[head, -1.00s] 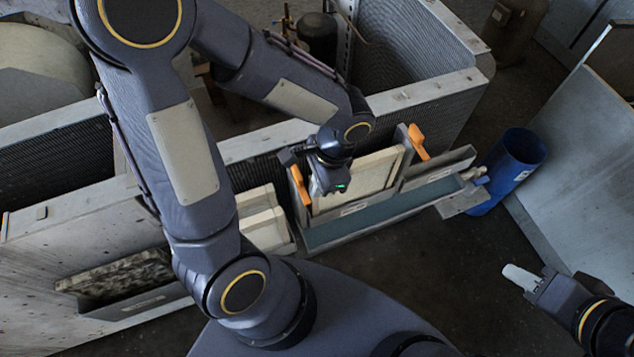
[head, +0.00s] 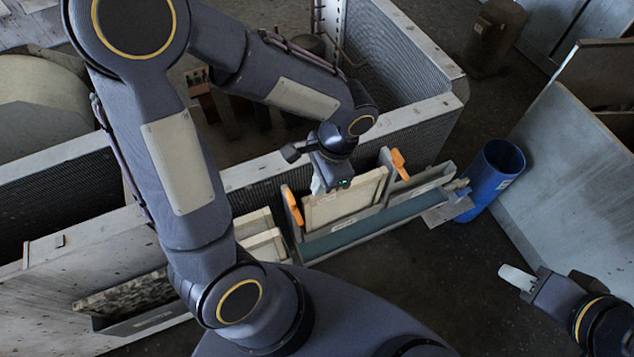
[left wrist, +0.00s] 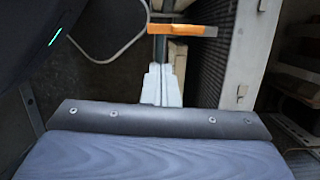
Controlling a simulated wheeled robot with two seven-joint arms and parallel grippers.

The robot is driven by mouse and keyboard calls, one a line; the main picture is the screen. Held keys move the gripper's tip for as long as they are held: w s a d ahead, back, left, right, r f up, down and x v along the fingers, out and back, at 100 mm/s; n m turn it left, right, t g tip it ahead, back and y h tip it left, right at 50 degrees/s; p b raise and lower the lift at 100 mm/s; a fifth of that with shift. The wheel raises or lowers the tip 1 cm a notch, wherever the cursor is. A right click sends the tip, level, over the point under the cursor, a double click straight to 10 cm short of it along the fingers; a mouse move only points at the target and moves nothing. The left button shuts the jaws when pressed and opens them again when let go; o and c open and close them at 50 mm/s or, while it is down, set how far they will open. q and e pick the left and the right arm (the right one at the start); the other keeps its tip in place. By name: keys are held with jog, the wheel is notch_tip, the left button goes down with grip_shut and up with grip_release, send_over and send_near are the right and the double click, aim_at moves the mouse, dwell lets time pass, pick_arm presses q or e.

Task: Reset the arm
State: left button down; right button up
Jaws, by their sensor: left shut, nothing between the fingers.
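My left gripper (head: 317,186) is at the top edge of a cream framed panel (head: 345,201), near its left corner. Its pale fingers are together and empty; they also show in the left wrist view (left wrist: 161,86). The panel stands in a grey holder against the ribbed housing wall. An orange clip (head: 292,206) is just left of the gripper, and a second orange clip (head: 399,164) is at the panel's right. One orange clip (left wrist: 183,31) also shows beyond the fingertips in the left wrist view. My right gripper (head: 517,278) is at the lower right, over the floor, away from everything.
The ribbed housing (head: 420,113) stands behind the panel. A blue bin (head: 490,181) is to the right, with a grey panel (head: 560,160) beyond it. Cream blocks (head: 258,233) are left of the holder. Floor around my right gripper is clear.

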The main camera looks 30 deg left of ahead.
dwell(0.4)
pick_arm(q)
jog(key=s+a+r+n+t+h, duration=0.4)
jog(key=s+r+n+t, duration=0.3)
jog(key=r+n, duration=0.3)
jog(key=shift+s+a+r+t+h, duration=0.25)
jog(key=shift+s+r+h, duration=0.3)
jog(key=shift+h, duration=0.35)
